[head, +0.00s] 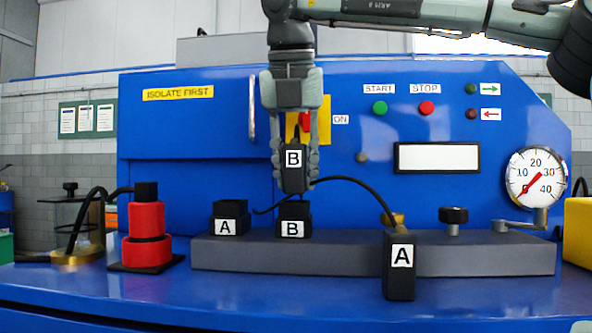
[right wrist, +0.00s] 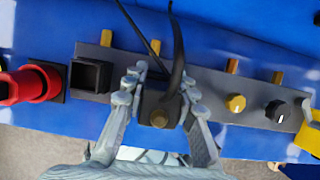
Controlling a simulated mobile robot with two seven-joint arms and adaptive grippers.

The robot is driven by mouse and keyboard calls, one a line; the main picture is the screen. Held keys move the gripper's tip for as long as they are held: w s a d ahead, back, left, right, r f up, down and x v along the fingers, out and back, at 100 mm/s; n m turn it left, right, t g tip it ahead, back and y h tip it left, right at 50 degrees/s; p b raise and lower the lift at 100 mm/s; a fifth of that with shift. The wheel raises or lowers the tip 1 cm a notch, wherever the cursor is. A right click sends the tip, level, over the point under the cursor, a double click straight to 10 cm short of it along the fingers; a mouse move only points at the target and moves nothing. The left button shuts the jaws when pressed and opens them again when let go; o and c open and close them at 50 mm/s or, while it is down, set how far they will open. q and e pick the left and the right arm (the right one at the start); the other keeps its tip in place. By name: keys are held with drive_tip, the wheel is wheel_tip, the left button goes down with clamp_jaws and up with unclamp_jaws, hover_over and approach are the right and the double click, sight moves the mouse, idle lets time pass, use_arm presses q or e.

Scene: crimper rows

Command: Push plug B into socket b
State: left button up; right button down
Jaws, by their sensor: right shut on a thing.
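Plug B (head: 294,168) is a black block with a white B label. My right gripper (head: 295,160) is shut on it from both sides and holds it upright just above socket b (head: 292,219), roughly in line with it. Only a narrow gap shows between the plug's lower end and the socket's top. In the right wrist view, plug B (right wrist: 158,112) sits between the fingers and hides socket b. A black cable runs from the plug. My left gripper is out of view.
Socket a (head: 229,220) stands left of socket b on the grey rail (head: 470,258). Plug A (head: 399,268) stands in front of the rail at the right. A red stacked part (head: 147,235) is at the left. A black knob (head: 453,216) stands on the rail's right part.

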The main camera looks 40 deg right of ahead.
idle(0.3)
drive_tip(key=shift+f+b, duration=0.55)
drive_tip(key=shift+f, duration=0.3)
drive_tip(key=shift+r, duration=0.15)
drive_tip(key=shift+r+p, duration=0.35)
drive_tip(key=shift+p, duration=0.2)
idle(1.7)
drive_tip(key=shift+f, duration=0.5)
drive_tip(key=shift+r, duration=0.15)
idle(0.3)
